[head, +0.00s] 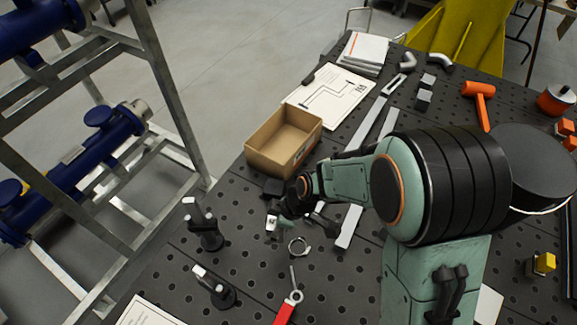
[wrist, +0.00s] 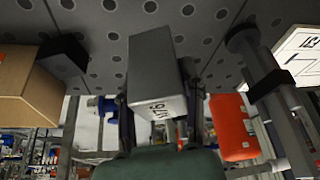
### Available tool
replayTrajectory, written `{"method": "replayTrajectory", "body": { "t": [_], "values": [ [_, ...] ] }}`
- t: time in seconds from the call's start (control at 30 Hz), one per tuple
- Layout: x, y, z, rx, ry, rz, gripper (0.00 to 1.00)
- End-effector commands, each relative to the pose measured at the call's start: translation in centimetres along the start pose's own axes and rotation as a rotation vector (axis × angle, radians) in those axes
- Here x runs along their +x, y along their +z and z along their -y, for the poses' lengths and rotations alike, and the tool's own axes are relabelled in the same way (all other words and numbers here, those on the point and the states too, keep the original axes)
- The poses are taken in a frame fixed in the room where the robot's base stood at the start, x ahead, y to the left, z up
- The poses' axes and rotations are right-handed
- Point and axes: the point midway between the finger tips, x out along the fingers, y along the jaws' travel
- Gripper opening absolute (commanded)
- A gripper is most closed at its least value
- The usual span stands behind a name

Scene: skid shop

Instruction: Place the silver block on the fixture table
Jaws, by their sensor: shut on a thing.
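The silver block (wrist: 155,75) is a grey block with dark lettering on its pale end face. In the wrist view it sits between the two fingers of my gripper (wrist: 155,122), which is shut on it. In the head view my gripper (head: 283,219) is over the dark perforated fixture table (head: 255,265), just in front of the cardboard box. The block's pale end (head: 271,223) shows small beside the fingers, the rest hidden. I cannot tell whether the block touches the table.
An open cardboard box (head: 283,140) stands behind my gripper. Two dark posts with pale tops (head: 206,230) (head: 214,287) stand to the left and front. A metal ring (head: 298,246) and a red-handled tool (head: 286,312) lie nearby. Steel bars (head: 372,150) lie right of the box.

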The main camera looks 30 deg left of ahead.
Motion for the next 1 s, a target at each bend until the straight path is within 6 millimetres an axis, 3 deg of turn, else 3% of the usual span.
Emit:
{"method": "replayTrajectory", "body": {
  "t": [0.1,0.5,0.97,1.0],
  "values": [
    [2.5,0.1,-1.5,0.001,-0.003,0.000,0.00],
    [7.0,0.9,-3.1,0.003,-0.001,-0.001,0.00],
    [7.9,1.3,-3.2,0.002,0.002,-0.003,0.00],
    [7.9,1.3,-3.2,0.002,0.002,-0.002,0.48]
  ]
}}
